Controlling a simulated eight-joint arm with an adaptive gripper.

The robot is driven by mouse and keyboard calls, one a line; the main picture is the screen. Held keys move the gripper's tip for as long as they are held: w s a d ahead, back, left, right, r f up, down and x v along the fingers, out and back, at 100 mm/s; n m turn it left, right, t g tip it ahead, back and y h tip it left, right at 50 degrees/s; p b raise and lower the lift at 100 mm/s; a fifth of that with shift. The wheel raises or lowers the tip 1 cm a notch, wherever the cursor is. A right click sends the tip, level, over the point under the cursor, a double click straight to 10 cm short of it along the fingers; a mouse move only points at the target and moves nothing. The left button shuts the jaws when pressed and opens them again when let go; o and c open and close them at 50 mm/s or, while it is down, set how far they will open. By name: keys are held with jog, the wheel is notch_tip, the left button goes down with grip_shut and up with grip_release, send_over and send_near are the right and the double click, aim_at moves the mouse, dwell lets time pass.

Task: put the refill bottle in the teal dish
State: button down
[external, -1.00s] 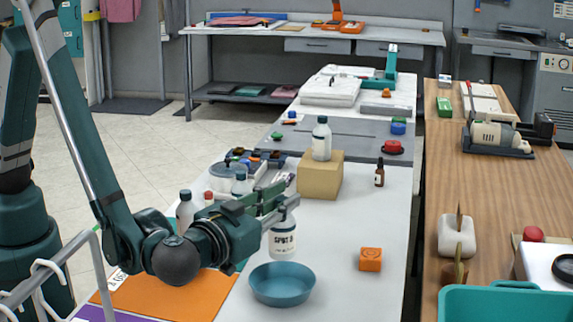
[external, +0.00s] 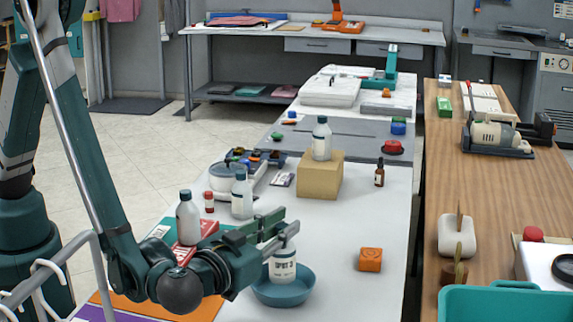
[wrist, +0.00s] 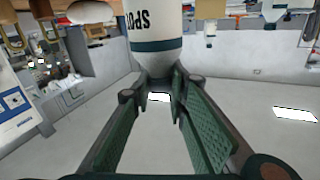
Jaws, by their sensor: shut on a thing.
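The refill bottle (external: 283,266), white with dark "SPOT" lettering, is held upright in my gripper (external: 283,228). The jaws are shut around its upper part and hide its top. The teal dish (external: 268,296) is round and shallow, on the white table below my gripper. The bottle's lower end is within the dish's outline, low over or on its floor; I cannot tell whether it touches. In the wrist view the bottle (wrist: 150,25) shows at the top, at the far end of the fingers. The dish cannot be made out there.
Two similar white bottles (external: 188,218) (external: 242,198) stand left of my gripper. Another bottle (external: 321,140) stands on a cardboard box (external: 319,178). An orange block (external: 370,260) sits right of the dish. The table between dish and block is clear.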

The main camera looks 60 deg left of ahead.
jog(key=shift+f+b, duration=0.35)
jog(key=shift+f, duration=1.35)
jog(key=c, duration=2.2)
grip_release()
jog(key=shift+c, duration=0.2)
jog(key=shift+r, duration=0.2)
jog(key=p+v, duration=0.1)
jog(key=v, duration=0.6)
jog(key=shift+s, duration=0.2)
